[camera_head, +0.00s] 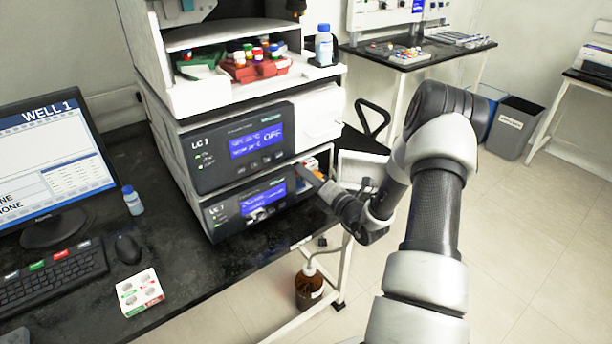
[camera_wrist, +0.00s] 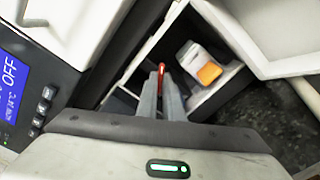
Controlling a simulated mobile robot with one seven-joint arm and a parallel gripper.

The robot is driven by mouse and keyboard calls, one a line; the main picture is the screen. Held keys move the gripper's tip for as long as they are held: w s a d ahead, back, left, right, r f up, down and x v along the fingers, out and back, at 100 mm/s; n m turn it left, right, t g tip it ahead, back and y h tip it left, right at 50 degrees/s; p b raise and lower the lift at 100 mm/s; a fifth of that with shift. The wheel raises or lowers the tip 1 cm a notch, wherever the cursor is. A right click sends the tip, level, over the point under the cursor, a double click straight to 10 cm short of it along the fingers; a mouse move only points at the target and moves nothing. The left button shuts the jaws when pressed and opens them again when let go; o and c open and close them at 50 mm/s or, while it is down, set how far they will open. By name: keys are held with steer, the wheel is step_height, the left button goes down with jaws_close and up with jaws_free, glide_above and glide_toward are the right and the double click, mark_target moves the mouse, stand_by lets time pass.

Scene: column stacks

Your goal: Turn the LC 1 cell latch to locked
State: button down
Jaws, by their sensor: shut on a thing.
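The LC 1 stack (camera_head: 215,160) stands on the black bench with a blue display lit on its front. My gripper (camera_head: 308,174) reaches to its right side from the right. In the wrist view my gripper (camera_wrist: 162,98) is shut on a thin red latch (camera_wrist: 161,74), whose upper part shows between the fingertips. The latch points nearly straight up in that picture. Its lower part is hidden by the fingers. Beside it is an open compartment with a white and orange box (camera_wrist: 201,66) inside.
A second LC unit (camera_head: 250,203) sits below. A white panel (camera_wrist: 275,35) borders the compartment at the right in the wrist view. A red tray of vials (camera_head: 255,70) and a blue-capped bottle (camera_head: 324,45) are on top. A brown bottle (camera_head: 309,288) stands beneath the bench edge.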

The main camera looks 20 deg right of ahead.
steer(key=n+b, duration=0.4)
steer(key=n, duration=0.7)
steer(key=shift+f+n, duration=0.1)
steer(key=shift+n, duration=0.2)
stand_by(0.4)
steer(key=c, duration=1.9)
jaws_free()
steer(key=shift+s, duration=0.15)
steer(key=p+v, duration=0.1)
steer(key=v, duration=1.6)
steer(key=shift+s+d, duration=0.1)
